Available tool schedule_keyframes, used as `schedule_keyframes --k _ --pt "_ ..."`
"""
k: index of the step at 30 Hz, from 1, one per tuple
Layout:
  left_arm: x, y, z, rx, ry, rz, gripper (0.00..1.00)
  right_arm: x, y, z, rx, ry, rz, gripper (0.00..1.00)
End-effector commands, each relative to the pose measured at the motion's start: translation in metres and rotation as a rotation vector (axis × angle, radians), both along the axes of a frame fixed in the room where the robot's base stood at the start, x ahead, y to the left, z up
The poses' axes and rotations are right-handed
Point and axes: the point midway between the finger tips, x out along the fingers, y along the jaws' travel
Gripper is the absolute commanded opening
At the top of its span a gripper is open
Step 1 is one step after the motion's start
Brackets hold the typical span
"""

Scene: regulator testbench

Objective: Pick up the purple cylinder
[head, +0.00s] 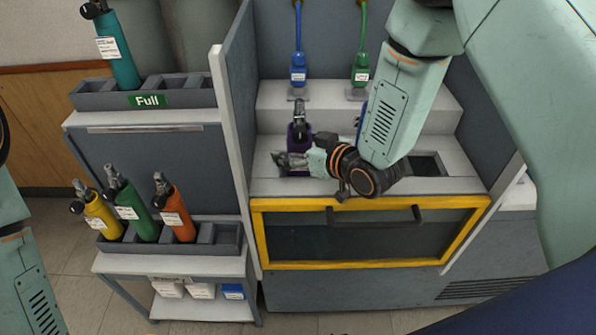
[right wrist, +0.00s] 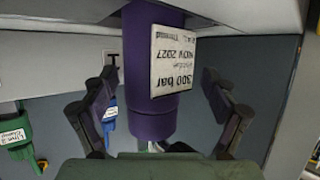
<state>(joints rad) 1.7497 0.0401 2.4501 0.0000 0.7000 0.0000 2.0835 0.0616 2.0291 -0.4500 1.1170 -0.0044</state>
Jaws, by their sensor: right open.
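The purple cylinder (head: 296,137) stands upright in the bench's step, with a dark valve on top. My right gripper (head: 290,160) is in front of it, reaching in from the right and hiding its lower part. In the right wrist view, the purple cylinder (right wrist: 152,115) with a white 300 bar label lies between the two spread fingers of my right gripper (right wrist: 163,115). Gaps show on both sides, so the fingers are not closed on it. Part of my left arm shows at the left edge, but its gripper is out of view.
The bench has a dark side wall (head: 236,110) to the left and a yellow-framed window (head: 365,262) below. Blue (head: 298,70) and green (head: 361,70) hose connectors hang behind. A teal cylinder (head: 118,55) and yellow, green and orange cylinders stand in racks at left.

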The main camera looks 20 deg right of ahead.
Motion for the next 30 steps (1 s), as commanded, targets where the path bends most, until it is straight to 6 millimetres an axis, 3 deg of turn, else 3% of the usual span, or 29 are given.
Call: schedule_keyframes --k 6,30 --pt "0.0001 0.0000 0.0003 0.000 0.000 0.000 0.64 0.0008 0.0004 0.0001 0.001 0.000 -0.001 0.85" --pt "0.0002 0.0000 0.0002 0.000 0.000 0.000 0.64 0.0001 0.0003 -0.0005 0.000 0.002 0.000 0.17"
